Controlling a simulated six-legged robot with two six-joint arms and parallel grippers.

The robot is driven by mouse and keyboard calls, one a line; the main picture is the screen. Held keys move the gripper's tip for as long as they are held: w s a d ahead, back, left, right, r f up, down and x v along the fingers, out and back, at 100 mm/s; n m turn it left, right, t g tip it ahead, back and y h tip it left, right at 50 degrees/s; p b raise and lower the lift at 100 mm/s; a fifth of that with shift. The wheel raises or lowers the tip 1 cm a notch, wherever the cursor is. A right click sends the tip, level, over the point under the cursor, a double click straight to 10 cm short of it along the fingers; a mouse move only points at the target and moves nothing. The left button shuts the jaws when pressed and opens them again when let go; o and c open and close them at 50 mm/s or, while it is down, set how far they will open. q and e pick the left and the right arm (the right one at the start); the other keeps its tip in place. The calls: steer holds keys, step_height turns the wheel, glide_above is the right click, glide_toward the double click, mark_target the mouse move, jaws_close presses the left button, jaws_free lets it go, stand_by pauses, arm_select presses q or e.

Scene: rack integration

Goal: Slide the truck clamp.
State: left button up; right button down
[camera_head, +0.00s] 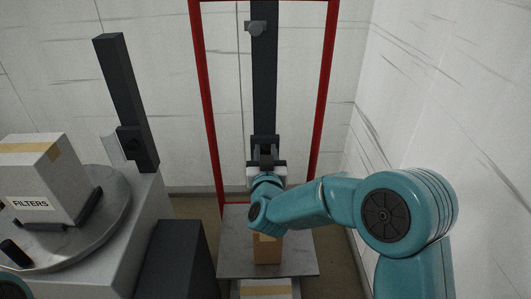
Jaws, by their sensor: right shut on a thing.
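The truck clamp (265,143), a dark carriage with light grey pads, sits low on a dark upright column in the middle of the view. My right arm reaches in from the right, and my right gripper (265,170) is at the front of the clamp, shut on it. The wrist hides most of the fingers and the exact grip. Below the clamp, a brown cardboard box (267,250) stands on a grey plate (225,262), partly hidden by my wrist. My left gripper does not show.
A red frame (204,100) surrounds the column, with a grey knob (256,27) near its top. At left, a turntable (115,215) holds a white FILTERS box (45,180) beside another dark post (125,95). A dark block (177,260) stands between. White walls close in behind and right.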

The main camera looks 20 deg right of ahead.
steer(key=c, duration=0.9)
jaws_free()
steer(key=v, duration=1.6)
steer(key=shift+s+r+b, duration=0.1)
steer(key=shift+s+b, duration=0.05)
steer(key=shift+b, duration=0.2)
steer(key=shift+o, duration=0.4)
